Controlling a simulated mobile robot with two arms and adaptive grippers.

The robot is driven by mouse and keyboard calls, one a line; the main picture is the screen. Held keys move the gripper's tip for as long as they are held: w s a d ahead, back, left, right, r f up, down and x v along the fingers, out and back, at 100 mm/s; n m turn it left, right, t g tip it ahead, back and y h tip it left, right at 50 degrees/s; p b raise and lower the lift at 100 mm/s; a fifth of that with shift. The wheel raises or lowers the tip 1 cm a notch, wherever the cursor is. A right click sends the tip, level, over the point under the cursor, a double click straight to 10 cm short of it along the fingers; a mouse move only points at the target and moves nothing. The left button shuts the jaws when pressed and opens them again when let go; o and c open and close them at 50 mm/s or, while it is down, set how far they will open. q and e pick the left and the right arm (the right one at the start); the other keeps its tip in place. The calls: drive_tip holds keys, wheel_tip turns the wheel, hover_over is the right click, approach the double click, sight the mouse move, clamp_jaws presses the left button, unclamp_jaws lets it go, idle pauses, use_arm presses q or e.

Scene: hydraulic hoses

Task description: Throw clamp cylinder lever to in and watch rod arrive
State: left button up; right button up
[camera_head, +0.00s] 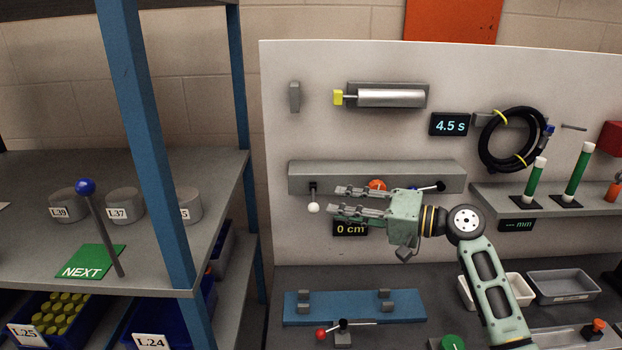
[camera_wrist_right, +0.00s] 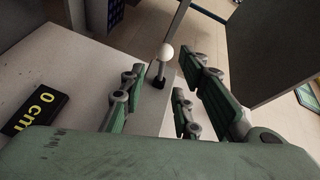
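A lever with a white ball knob (camera_head: 313,207) hangs from the left end of a grey valve block (camera_head: 300,180) on the white panel. My right gripper (camera_head: 336,200) is open and empty, its fingers pointing left at this lever. In the right wrist view the white knob (camera_wrist_right: 165,52) shows between the open fingers (camera_wrist_right: 160,70), towards their tips; I see no grip on it. Above, a silver cylinder (camera_head: 392,98) has a short rod with a yellow end (camera_head: 338,97), apart from a grey stop (camera_head: 294,97). My left gripper is not in view.
An orange knob (camera_head: 377,185) and a dark-knobbed lever (camera_head: 440,187) are close to my right gripper, partly hidden. Displays read "4.5 s" (camera_head: 450,124) and "0 cm" (camera_head: 350,229). A blue fixture plate (camera_head: 335,306) lies below. A shelf rack (camera_head: 150,170) stands left.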

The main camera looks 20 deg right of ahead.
sight(315, 203)
drive_tip(key=p+x, duration=0.1)
drive_tip(key=x, duration=0.1)
drive_tip(key=p+x, duration=0.1)
drive_tip(key=x, duration=0.1)
drive_tip(key=p+x, duration=0.1)
drive_tip(key=x, duration=0.2)
drive_tip(key=shift+a+r, duration=0.2)
drive_tip(key=shift+r, duration=0.2)
drive_tip(key=shift+a+f, duration=0.1)
drive_tip(key=shift+a, duration=0.05)
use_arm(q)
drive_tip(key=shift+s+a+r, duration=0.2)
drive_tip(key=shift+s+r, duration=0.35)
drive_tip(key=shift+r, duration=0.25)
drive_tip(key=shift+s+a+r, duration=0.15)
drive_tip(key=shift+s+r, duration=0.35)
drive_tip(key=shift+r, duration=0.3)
use_arm(e)
clamp_jaws()
